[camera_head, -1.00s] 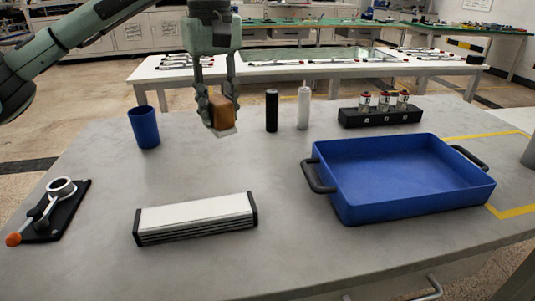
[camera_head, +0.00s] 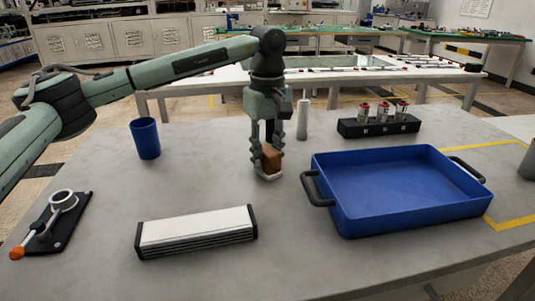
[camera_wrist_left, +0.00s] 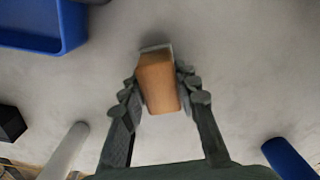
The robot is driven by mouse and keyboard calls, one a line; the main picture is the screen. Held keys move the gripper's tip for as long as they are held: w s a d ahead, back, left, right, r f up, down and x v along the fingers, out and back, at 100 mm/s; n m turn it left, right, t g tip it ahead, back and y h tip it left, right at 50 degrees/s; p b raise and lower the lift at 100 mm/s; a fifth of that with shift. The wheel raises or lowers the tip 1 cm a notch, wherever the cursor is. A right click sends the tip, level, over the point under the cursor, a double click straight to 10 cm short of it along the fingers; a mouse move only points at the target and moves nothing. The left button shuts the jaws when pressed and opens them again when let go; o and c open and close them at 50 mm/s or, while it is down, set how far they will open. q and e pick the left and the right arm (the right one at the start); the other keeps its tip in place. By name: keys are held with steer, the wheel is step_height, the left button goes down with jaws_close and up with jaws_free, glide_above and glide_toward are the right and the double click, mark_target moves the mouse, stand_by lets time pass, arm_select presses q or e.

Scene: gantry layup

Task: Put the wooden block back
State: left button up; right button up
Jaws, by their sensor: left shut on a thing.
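The wooden block (camera_head: 271,158) is brown, with a pale end at its bottom. My left gripper (camera_head: 266,155) is shut on it, pointing down, over the grey table left of the blue tray. In the left wrist view the block (camera_wrist_left: 158,82) sits between both fingers of the gripper (camera_wrist_left: 158,92), and the table surface is behind it. The block is low over the table; I cannot tell whether its lower end touches the surface. My right gripper is in neither view.
The blue tray (camera_head: 330,222) with black handles is right of the block. A white cylinder (camera_head: 303,119) and a black rack of small bottles (camera_head: 380,128) stand behind. A blue cup (camera_head: 145,138), a silver-topped bar (camera_head: 195,231) and a clamp device (camera_head: 52,222) are to the left. The table between is clear.

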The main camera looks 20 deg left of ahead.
mark_target(268, 149)
arm_select(q)
steer(key=shift+f, duration=0.1)
steer(key=o, duration=1.1)
step_height(268, 149, up, 12)
steer(key=shift+r, duration=0.2)
